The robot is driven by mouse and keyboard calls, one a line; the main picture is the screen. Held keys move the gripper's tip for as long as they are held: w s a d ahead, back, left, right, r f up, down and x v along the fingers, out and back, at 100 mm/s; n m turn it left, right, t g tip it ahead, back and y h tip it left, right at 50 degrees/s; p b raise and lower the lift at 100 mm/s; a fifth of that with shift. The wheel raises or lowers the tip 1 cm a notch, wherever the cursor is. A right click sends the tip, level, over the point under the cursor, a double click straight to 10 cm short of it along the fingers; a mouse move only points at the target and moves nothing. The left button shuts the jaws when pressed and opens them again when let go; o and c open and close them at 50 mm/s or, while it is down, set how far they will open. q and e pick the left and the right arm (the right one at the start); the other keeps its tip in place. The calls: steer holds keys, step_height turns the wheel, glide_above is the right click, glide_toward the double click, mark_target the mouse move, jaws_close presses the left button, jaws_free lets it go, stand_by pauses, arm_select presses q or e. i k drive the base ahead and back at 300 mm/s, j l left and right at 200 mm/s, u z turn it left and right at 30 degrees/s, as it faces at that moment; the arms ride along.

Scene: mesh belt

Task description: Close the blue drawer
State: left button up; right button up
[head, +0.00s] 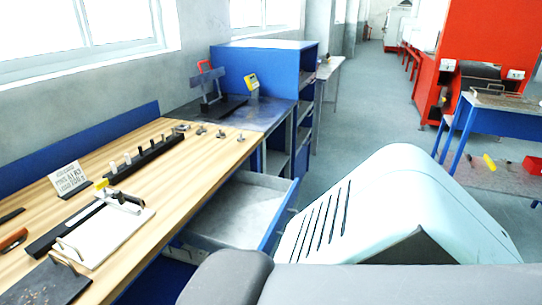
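The blue drawer (281,214) is pulled out from under the wooden workbench. Its blue front faces right and stands well away from the bench, and its grey inside (232,207) looks empty. The lower near part of the drawer is partly hidden by parts in the foreground. Neither of my grippers shows in the head view, so I cannot see either one near the drawer.
The wooden workbench (150,185) carries a white board fixture (110,232), a small sign (68,178) and several small parts. A blue cabinet (265,68) stands beyond it. Open grey floor (375,110) lies to the right, before a red machine (490,40) and a blue-legged table (500,115).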

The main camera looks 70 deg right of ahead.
mark_target(251, 210)
steer(key=i+j, duration=0.1)
steer(key=j, duration=0.35)
steer(key=z, duration=2.5)
steer(key=i+j, duration=0.05)
steer(key=j, duration=0.05)
